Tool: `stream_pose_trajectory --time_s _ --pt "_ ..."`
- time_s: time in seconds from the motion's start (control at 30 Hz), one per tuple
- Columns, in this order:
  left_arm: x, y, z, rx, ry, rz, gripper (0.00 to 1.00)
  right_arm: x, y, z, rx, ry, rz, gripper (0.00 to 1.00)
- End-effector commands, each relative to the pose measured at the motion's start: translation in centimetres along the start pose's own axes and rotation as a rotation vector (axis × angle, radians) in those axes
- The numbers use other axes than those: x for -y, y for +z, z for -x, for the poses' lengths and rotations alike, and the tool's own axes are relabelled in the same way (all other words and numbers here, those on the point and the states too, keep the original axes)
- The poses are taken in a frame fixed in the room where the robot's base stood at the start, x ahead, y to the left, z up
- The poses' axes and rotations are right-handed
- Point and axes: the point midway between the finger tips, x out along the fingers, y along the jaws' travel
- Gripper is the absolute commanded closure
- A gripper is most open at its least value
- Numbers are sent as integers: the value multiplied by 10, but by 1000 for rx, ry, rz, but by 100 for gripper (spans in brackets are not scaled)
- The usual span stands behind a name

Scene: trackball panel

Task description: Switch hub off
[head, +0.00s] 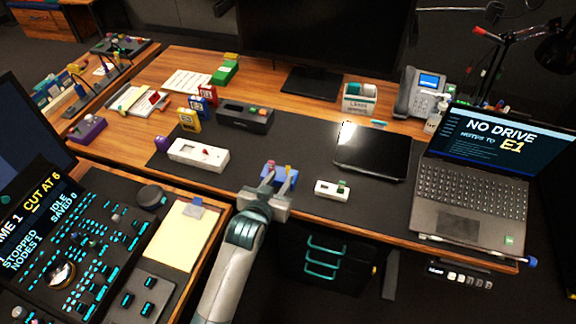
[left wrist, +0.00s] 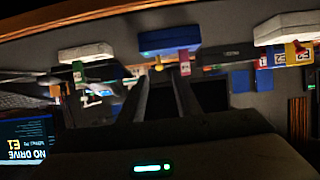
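A small blue box (head: 283,174) sits on the dark desk mat near the front edge. It also shows in the left wrist view (left wrist: 169,36), upside down, with a small green light. A red piece and a yellow piece show at its top, close to my fingertips. My left gripper (head: 279,179) is over the front of the blue box, fingers apart; its fingertips (left wrist: 164,78) hold nothing that I can see. Whether they touch the box is unclear. No label shows which box is the hub. My right gripper is out of view.
A dark tablet (head: 371,151) and a laptop (head: 473,180) stand farther right. A dark box (head: 244,118) stands behind.

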Motion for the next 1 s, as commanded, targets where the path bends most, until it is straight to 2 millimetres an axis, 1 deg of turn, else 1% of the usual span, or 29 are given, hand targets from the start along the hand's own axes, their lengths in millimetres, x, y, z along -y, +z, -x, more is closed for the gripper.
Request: stream_pose_trajectory --time_s 0.03,0.2,0.5,0.7,1.0 --pt "0 -1 -8 0 0 0 70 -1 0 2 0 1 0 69" --pt "0 -1 -34 1 0 0 70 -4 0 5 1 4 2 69" --pt "-1 -1 -72 0 1 0 70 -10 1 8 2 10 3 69" --pt "-1 0 -84 0 1 0 70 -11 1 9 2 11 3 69" --pt "0 0 -87 -1 0 0 70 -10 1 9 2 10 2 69"
